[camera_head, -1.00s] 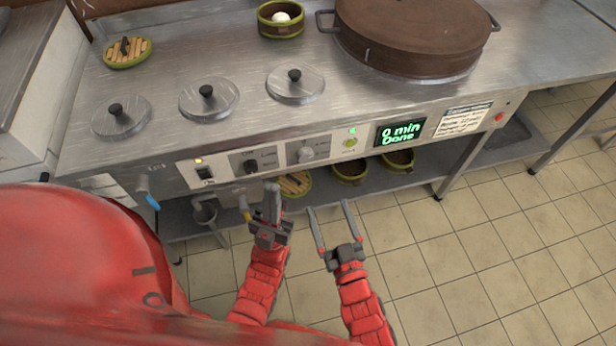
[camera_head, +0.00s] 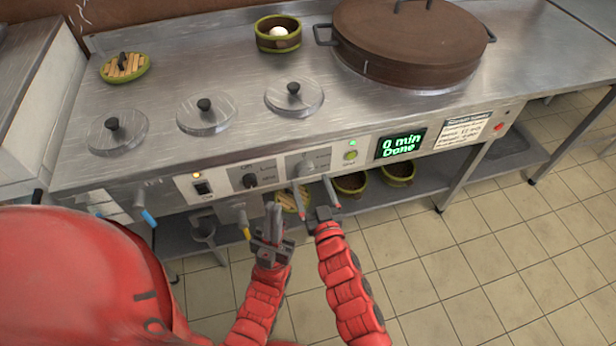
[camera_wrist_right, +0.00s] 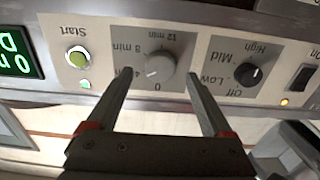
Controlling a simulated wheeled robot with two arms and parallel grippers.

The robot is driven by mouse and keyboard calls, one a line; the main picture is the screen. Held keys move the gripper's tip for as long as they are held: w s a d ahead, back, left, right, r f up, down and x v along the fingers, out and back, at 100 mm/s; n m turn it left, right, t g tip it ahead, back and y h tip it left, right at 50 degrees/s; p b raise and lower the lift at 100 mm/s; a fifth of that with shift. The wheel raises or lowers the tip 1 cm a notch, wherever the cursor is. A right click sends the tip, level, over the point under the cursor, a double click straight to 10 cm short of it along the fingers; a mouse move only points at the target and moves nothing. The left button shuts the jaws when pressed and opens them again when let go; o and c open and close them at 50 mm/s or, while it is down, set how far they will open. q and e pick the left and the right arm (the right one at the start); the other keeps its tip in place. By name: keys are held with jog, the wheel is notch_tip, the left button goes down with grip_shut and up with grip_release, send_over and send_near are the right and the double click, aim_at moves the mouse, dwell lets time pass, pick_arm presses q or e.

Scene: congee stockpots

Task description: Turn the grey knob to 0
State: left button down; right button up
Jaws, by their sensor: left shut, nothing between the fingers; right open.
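The grey knob (camera_head: 307,167) is on the front panel of the counter. In the right wrist view, which is upside down, the grey knob (camera_wrist_right: 163,64) has a dial marked 0, 4, 8 and 12 min. Its pale mark appears to point towards the 4 side, near 4. My right gripper (camera_head: 312,183) is open, just in front of the knob. In the wrist view its fingertips (camera_wrist_right: 160,76) lie on either side of the knob; contact is not visible. My left gripper (camera_head: 274,207) is shut and empty, below the panel and left of the right gripper.
A black Off/Low/Mid/High knob (camera_head: 249,181) and a switch (camera_head: 202,188) sit left of the grey knob. A green start button (camera_head: 350,155) and a display (camera_head: 400,145) reading "0 min Done" are right. A shelf with baskets (camera_head: 350,182) is below.

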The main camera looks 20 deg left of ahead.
aim_at(307, 173)
jog(key=shift+x, duration=1.6)
grip_shut()
